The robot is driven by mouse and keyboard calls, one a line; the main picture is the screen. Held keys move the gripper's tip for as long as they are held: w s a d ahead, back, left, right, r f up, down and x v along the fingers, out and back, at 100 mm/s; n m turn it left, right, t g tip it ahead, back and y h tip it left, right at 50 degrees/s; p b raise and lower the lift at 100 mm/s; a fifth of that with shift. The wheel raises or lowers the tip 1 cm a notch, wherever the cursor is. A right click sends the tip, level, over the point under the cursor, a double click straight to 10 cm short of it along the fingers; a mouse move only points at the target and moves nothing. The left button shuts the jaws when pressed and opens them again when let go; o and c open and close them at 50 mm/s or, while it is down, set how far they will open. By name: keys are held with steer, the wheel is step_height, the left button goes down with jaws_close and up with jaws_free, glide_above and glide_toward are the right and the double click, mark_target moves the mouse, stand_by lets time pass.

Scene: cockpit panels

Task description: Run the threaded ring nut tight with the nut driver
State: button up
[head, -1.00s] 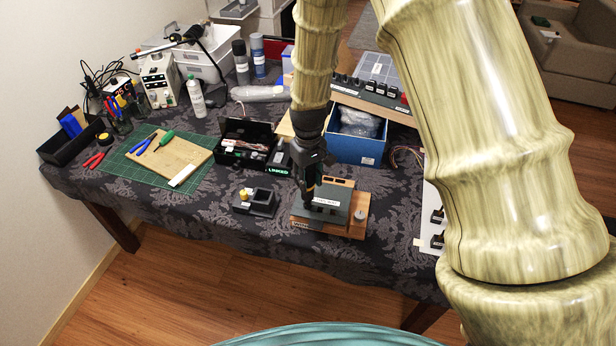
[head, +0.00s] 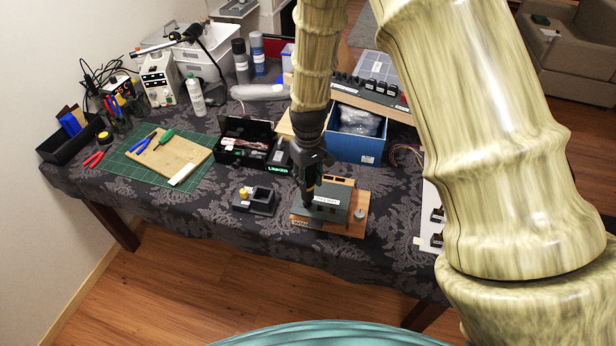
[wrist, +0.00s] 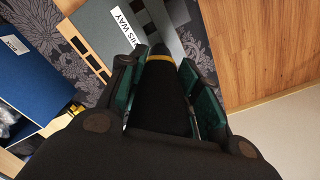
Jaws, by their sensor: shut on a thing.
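My gripper (head: 309,182) points down over the grey panel (head: 338,212) on the wooden fixture (head: 356,230). It is shut on the nut driver (head: 308,200), a dark tool with a yellow band. In the wrist view the driver (wrist: 160,100) lies between the green-padded fingers, and its far end reaches the grey panel (wrist: 92,30), beside a white label reading "THIS WAY". The driver stands about upright at the panel. The threaded ring nut cannot be made out; the driver and gripper cover that area. Contact between driver and nut cannot be told.
A dark block with a yellow piece (head: 254,200) sits left of the fixture. Behind are an open black box (head: 245,155) and a blue bin (head: 357,148). A green cutting mat (head: 128,172) with tools lies left. The table's front edge is close.

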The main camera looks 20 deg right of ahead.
mark_target(308, 169)
steer(key=shift+f+b, duration=0.7)
steer(key=shift+f, duration=1.55)
stand_by(2.3)
steer(key=shift+r, duration=0.2)
steer(key=shift+r+p, duration=2.85)
steer(key=shift+r, duration=1.05)
